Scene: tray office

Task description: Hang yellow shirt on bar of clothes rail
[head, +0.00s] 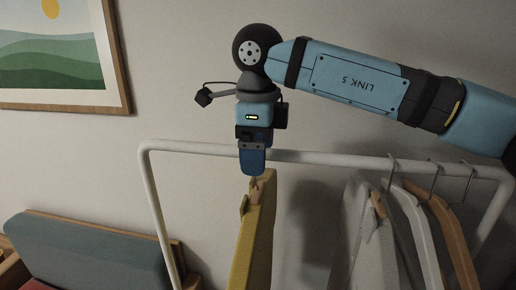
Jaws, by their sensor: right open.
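The yellow shirt (257,235) hangs on a wooden hanger (256,188) below the white bar (330,158) of the clothes rail, toward the bar's left part. My right gripper (252,172) is in front of the bar, directly above the top of the hanger. The right gripper is open, with its blue fingers seen edge-on. The hanger's hook is hidden behind the fingers, so I cannot tell whether it rests on the bar. My left gripper is not in view.
Several hangers hang at the right end of the bar, with a grey garment (357,225) and a bare wooden hanger (448,235) among them. The bar between them and the yellow shirt is free. A grey-green seat back (85,250) stands at lower left. A framed picture (60,60) hangs on the wall.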

